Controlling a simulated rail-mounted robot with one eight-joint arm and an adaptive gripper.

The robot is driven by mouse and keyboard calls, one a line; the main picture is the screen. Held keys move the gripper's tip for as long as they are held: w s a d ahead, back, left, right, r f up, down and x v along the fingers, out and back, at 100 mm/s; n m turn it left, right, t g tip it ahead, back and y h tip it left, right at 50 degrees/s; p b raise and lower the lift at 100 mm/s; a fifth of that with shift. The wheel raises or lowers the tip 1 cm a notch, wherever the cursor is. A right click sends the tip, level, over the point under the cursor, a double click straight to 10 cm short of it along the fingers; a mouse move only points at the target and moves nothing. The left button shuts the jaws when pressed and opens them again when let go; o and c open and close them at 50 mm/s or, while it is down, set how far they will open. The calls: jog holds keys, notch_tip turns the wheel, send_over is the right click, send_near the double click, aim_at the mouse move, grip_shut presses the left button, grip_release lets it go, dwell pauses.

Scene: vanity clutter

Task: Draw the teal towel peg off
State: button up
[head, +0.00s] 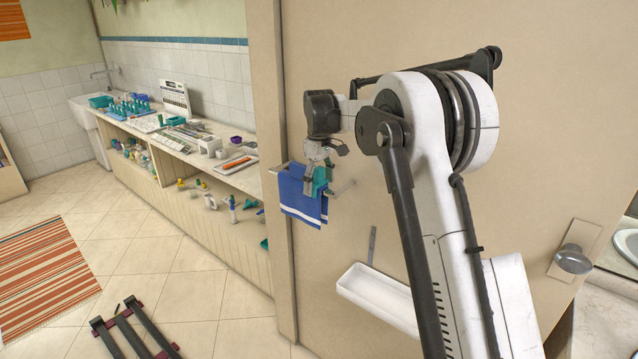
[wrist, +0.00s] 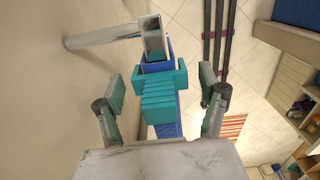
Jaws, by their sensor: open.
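The teal towel peg (wrist: 160,88) sits over the metal towel rail (wrist: 152,38) and the blue towel in the wrist view. Its ribbed top faces my camera. The blue towel (head: 298,203), with white stripes near its lower edge, hangs from the rail in the head view. My gripper (wrist: 162,92) is open, with one finger on each side of the peg. A gap shows between the peg and each finger. In the head view the teal peg (head: 320,180) is partly hidden by my gripper (head: 320,170).
The rail is fixed to a beige door panel with a white tray (head: 378,297) below and a door knob (head: 573,259) at right. A cluttered counter (head: 190,150) runs along the left wall. A dark rack (head: 135,330) and striped rug (head: 45,265) lie on the floor.

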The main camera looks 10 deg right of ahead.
aim_at(319, 168)
jog(key=shift+f, duration=0.3)
jog(key=c, duration=1.2)
jog(key=shift+r+p, duration=1.2)
jog(key=shift+r, duration=1.6)
jog(key=shift+c, duration=0.2)
